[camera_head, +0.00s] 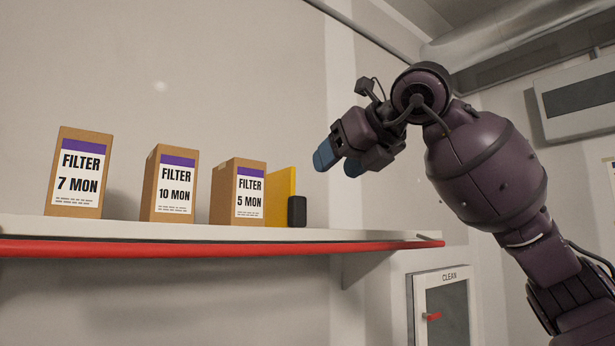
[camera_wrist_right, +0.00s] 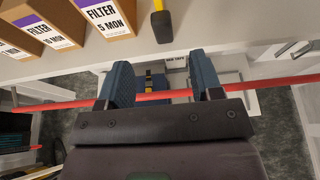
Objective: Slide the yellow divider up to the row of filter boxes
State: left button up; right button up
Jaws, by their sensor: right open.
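The yellow divider (camera_head: 281,197) stands upright on the shelf, right of the box marked 5 MON (camera_head: 238,191). Its black grip (camera_head: 297,211) faces the shelf front. In the right wrist view a small gap shows between the divider's grip (camera_wrist_right: 162,27) and the nearest box (camera_wrist_right: 108,16). The boxes marked 10 MON (camera_head: 170,184) and 7 MON (camera_head: 78,173) stand farther left in the row. My right gripper (camera_head: 338,162) is open and empty, above and right of the divider. Its blue fingers also show in the wrist view (camera_wrist_right: 163,76). My left gripper is out of view.
The white shelf (camera_head: 360,232) has a red rail (camera_head: 200,247) along its front edge. The shelf is bare right of the divider. A small cabinet marked CLEAN (camera_head: 409,300) is below right. The wrist view shows objects and floor below the shelf.

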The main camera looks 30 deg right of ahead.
aim_at(301, 197)
jog(key=p+x, duration=0.1)
jog(key=x, duration=0.8)
jog(key=shift+w+f, duration=0.25)
jog(key=shift+w, duration=0.05)
jog(key=shift+w+f, duration=0.3)
jog(key=shift+w, duration=0.3)
